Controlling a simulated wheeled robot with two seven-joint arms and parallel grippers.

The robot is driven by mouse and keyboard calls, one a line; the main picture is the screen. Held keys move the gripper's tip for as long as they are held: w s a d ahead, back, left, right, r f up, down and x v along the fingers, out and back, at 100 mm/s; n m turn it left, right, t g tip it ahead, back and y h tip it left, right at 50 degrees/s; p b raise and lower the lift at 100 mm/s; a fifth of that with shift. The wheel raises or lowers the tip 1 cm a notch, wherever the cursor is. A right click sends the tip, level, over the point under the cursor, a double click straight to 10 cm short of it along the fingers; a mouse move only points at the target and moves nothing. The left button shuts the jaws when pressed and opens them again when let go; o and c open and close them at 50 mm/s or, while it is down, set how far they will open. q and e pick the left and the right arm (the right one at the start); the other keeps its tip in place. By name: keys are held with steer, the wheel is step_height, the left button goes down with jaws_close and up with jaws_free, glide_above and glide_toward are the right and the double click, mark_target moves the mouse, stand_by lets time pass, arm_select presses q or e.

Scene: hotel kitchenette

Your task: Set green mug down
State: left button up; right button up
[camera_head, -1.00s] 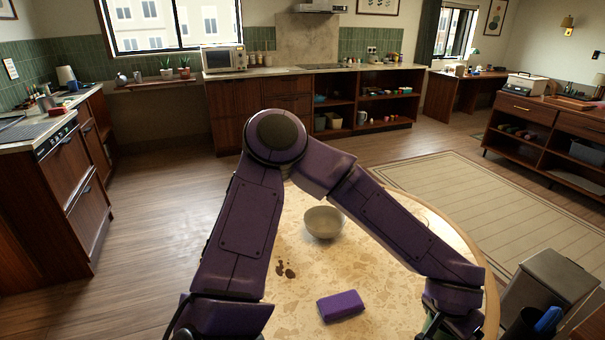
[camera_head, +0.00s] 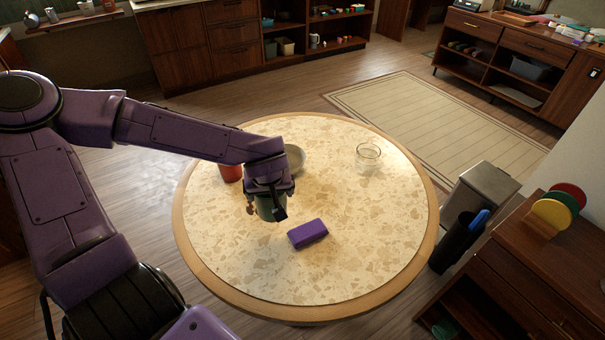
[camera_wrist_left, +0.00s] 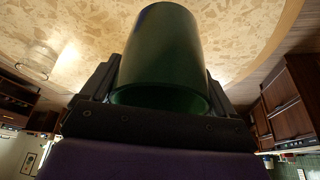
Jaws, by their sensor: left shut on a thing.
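My left gripper (camera_head: 268,205) is shut on the green mug (camera_head: 270,208), over the left middle part of the round table (camera_head: 345,275). In the left wrist view the green mug (camera_wrist_left: 165,50) sits between the two dark fingers, its side filling the middle of the picture. In the head view most of the mug is hidden behind the gripper. I cannot tell whether its base touches the tabletop. My right gripper is not in view.
A purple block (camera_head: 308,233) lies just right of the mug. A bowl (camera_head: 294,159) and a red cup (camera_head: 231,171) stand behind my gripper, partly hidden. A clear glass (camera_head: 368,157) stands at the back right. The table's front and right are clear. A bin (camera_head: 482,190) stands right of the table.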

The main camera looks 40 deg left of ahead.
arm_select(q)
steer(key=w+a+f+b, duration=0.1)
steer(key=w+f+b, duration=0.2)
steer(key=w+f, duration=0.1)
steer(key=w+a+f+b, duration=0.1)
steer(key=w+f+b, duration=0.2)
steer(key=w+f, duration=0.1)
steer(key=w+a+f+b, duration=0.2)
steer(key=w+f+b, duration=0.2)
steer(key=w, duration=0.1)
steer(key=shift+w+a+f, duration=0.1)
steer(key=shift+f, duration=0.15)
steer(key=shift+w+f, duration=0.1)
steer(key=shift+f, duration=0.2)
steer(key=o, duration=1)
steer(key=shift+f, duration=0.15)
